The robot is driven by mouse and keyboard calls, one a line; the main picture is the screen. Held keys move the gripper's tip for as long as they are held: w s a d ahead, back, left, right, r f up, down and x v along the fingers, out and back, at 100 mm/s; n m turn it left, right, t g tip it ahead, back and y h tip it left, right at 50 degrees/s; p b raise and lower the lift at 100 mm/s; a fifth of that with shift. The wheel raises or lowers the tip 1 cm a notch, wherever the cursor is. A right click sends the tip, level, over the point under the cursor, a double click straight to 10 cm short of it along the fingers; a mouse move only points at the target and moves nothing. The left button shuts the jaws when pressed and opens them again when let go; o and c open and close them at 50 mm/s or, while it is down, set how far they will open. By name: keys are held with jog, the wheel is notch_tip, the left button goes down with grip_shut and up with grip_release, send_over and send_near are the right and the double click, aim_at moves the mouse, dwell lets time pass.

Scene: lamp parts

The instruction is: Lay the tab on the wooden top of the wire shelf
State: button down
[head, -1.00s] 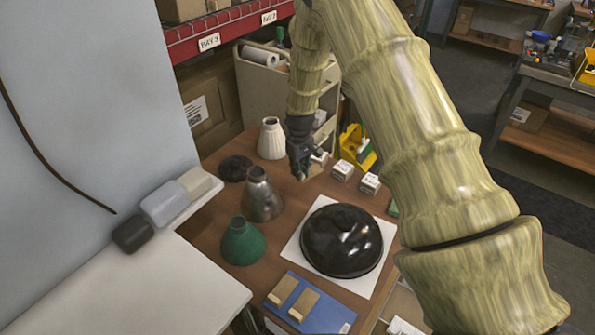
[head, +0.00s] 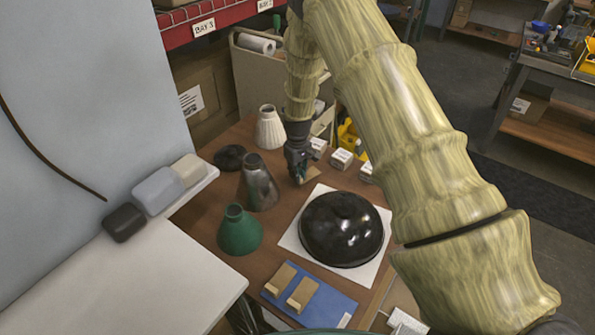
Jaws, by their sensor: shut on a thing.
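My gripper (head: 301,178) points down at the back of the brown table, just beyond the black dome. It is shut on a small flat tan piece, which looks like the tab (head: 312,177); the fingers hide part of it. I cannot tell whether the tab touches the table. Two similar tan pieces lie on a blue mat (head: 330,302) at the table's front. I cannot make out a wire shelf with a wooden top in this view.
The brown table (head: 205,215) holds a black dome (head: 341,229) on a white sheet, a green cone (head: 239,233), a grey metal shade (head: 258,184), a cream shade (head: 270,130) and small white boxes (head: 341,159). A white counter (head: 130,285) is at front left.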

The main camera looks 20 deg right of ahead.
jog(key=shift+f, duration=0.6)
jog(key=c, duration=1.4)
grip_release()
notch_tip(320, 180, up, 12)
